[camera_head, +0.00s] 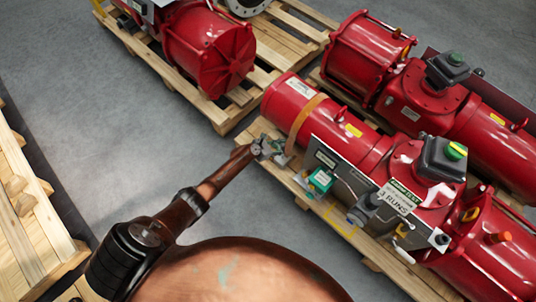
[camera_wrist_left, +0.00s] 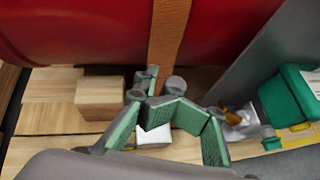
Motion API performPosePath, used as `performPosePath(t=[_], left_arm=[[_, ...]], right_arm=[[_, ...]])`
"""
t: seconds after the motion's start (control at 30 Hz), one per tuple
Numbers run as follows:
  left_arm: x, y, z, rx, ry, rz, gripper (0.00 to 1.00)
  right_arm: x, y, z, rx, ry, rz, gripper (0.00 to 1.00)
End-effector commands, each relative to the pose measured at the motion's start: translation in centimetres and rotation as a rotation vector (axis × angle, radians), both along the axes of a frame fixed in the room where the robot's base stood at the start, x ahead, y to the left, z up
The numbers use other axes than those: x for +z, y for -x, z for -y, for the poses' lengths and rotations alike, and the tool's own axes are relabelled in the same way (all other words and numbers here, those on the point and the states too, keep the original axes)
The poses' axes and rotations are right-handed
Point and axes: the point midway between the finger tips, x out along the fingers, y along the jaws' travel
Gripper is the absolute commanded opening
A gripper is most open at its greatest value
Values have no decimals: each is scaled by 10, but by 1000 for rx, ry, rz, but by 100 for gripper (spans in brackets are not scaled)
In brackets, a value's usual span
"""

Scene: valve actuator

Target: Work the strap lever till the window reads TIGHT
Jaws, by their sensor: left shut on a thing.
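A brown-orange strap (camera_head: 306,120) runs around the near red actuator cylinder (camera_head: 338,128). It also shows in the left wrist view (camera_wrist_left: 169,42), dropping down the cylinder to the grey strap lever (camera_wrist_left: 173,87). My left gripper (camera_head: 264,149) is beside the pallet, just below the strap. In the left wrist view its green-padded fingers (camera_wrist_left: 166,112) are closed around the lever's end, which they largely hide. No window reading TIGHT can be made out in either view. My right gripper is not in view.
A green box (camera_wrist_left: 291,95) on a grey plate stands right of the lever; it also shows in the head view (camera_head: 321,180). A wooden block (camera_wrist_left: 100,97) lies left of the gripper. More red actuators on pallets stand behind. Grey floor (camera_head: 110,130) is clear at left.

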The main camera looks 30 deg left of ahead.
Motion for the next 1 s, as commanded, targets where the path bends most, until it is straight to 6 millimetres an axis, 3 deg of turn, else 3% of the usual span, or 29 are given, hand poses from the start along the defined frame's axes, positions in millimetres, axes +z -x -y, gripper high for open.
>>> performPosePath(t=[0.63,1.0], left_arm=[[50,75,-39,2,0,1,0],[60,89,-46,0,-1,2,0]], right_arm=[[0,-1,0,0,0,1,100],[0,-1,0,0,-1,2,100]])
